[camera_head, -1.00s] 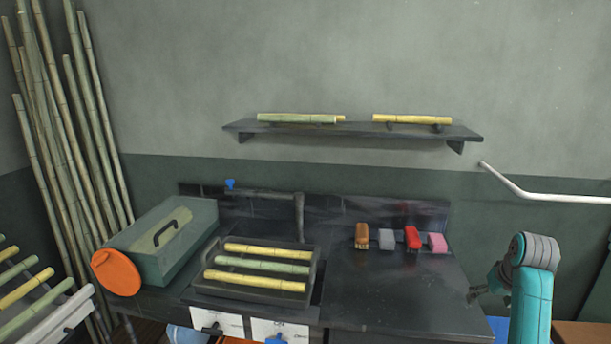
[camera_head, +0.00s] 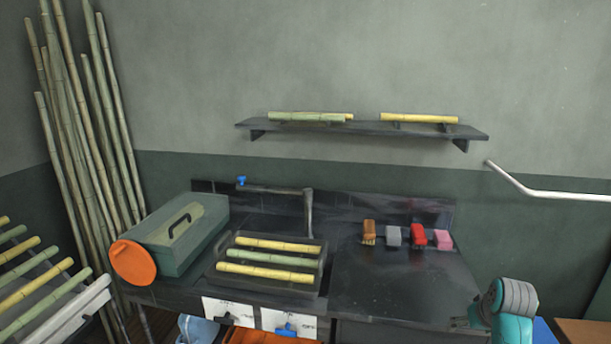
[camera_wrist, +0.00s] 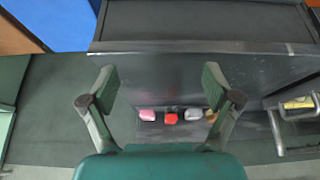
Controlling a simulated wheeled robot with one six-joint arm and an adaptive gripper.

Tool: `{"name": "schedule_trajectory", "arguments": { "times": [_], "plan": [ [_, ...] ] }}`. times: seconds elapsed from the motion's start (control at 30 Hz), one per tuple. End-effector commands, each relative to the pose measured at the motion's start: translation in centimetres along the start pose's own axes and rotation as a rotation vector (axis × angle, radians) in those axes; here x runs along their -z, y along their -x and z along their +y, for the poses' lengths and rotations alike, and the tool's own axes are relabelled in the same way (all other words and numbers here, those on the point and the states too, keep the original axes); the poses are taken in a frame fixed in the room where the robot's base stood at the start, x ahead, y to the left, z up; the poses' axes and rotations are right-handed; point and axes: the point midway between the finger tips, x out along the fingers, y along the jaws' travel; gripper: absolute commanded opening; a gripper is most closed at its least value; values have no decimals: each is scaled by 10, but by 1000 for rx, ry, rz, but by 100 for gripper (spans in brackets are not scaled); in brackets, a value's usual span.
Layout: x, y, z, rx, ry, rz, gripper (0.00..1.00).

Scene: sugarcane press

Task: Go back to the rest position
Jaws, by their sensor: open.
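My gripper (camera_wrist: 160,95) is open and empty in the wrist view, its two fingers spread wide apart. Past the fingers lie the dark counter and several brushes along its back. In the head view my teal arm stands at the lower right, beside the right end of the counter (camera_head: 390,295). The gripper (camera_head: 462,322) shows only in small part there, at the counter's right front edge, and nothing is seen in it.
A tray (camera_head: 265,290) holds three cane pieces, left of the brushes (camera_head: 393,236). A green box (camera_head: 180,235) and an orange disc (camera_head: 132,263) stand farther left. A wall shelf (camera_head: 360,129) carries more cane. A white rail (camera_head: 545,193) runs along the right wall.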

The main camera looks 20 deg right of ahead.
Motion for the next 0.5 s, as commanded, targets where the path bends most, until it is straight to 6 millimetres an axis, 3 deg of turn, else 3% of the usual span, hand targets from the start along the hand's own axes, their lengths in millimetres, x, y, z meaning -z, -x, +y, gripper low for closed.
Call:
{"name": "schedule_trajectory", "arguments": {
  "times": [0.3, 0.5],
  "plan": [
    [-82, -55, -73, 23, 51, 102, 89],
    [-144, -72, -117, 43, 85, 185, 89]
  ]
}}
